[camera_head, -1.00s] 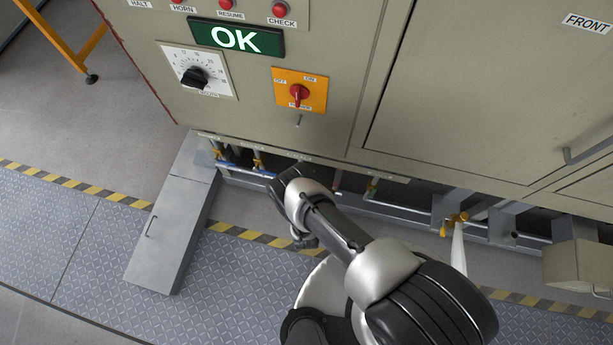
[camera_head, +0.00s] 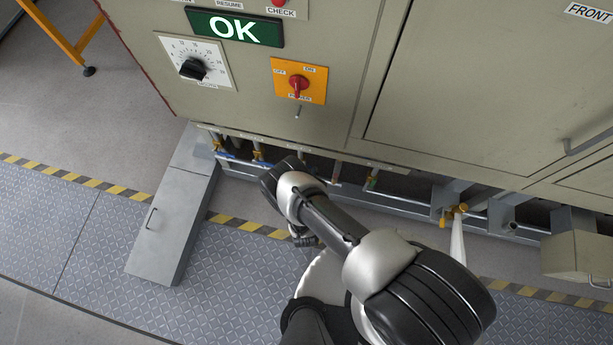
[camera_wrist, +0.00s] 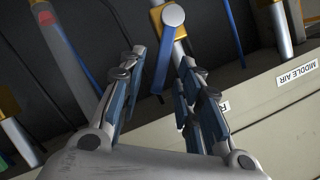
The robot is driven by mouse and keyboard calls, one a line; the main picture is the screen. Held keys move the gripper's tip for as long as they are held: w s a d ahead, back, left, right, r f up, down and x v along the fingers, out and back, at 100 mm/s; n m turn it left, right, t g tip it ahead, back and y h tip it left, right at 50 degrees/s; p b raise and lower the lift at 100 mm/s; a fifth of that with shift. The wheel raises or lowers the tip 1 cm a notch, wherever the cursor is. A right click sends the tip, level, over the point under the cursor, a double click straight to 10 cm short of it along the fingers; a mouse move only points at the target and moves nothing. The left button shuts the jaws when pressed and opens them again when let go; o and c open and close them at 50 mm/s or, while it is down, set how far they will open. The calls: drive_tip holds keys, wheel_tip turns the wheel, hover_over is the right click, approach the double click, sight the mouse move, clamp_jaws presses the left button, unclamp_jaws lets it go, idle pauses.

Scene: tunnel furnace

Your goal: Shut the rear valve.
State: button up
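In the wrist view, a valve with a yellow body (camera_wrist: 181,31), a round silver pivot and a blue lever (camera_wrist: 163,62) is in front of my gripper (camera_wrist: 161,60). The lever hangs down from the pivot between my two fingertips, with a visible gap on each side. My gripper is open and holds nothing. A label (camera_wrist: 225,106) beside the right finger is mostly hidden; only an "R" reads, so I cannot confirm this valve's name. In the head view, my wrist is low at the furnace's bottom edge and hides the fingers and this valve.
In the head view, pipes with small valves (camera_head: 258,155) run under the furnace cabinet (camera_head: 460,90). A grey sloped box (camera_head: 175,225) stands to the left on the plated floor.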

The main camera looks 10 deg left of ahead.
drive_tip(key=v, duration=0.9)
drive_tip(key=shift+s, duration=0.3)
drive_tip(key=shift+r, duration=0.15)
